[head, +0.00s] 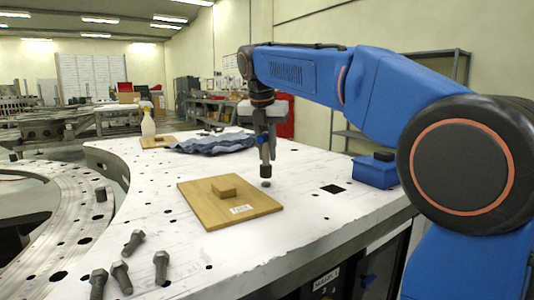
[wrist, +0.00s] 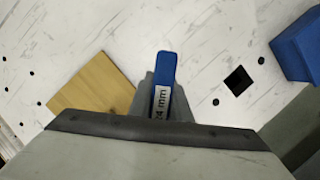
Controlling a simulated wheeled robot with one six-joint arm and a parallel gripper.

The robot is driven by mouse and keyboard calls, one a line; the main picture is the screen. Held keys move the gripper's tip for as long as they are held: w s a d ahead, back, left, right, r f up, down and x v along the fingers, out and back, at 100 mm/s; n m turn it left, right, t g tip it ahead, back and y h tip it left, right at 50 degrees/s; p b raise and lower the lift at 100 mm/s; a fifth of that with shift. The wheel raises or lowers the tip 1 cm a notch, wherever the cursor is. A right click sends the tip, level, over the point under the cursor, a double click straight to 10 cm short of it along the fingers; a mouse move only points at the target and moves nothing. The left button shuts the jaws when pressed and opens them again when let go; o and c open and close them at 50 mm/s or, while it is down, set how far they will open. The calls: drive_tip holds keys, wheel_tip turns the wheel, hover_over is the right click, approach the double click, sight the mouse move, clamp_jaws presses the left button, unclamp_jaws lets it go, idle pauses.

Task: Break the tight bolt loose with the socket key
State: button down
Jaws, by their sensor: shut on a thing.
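My gripper (head: 264,138) is shut on the socket key, which hangs upright above the white plate (head: 300,215). The key's blue handle (wrist: 165,75), marked 24 mm, shows between the jaws in the wrist view. Its grey socket (head: 265,168) points down in the head view. In the wrist view the bolt head is hidden behind the gripper and key.
Several loose bolts (head: 161,266) lie at the front left. A blue box (head: 375,172) and a square hole (head: 333,189) are at the right. A blue cloth (head: 215,143) lies behind.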

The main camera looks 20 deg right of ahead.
sight(266, 132)
drive_tip(key=shift+r, duration=1.8)
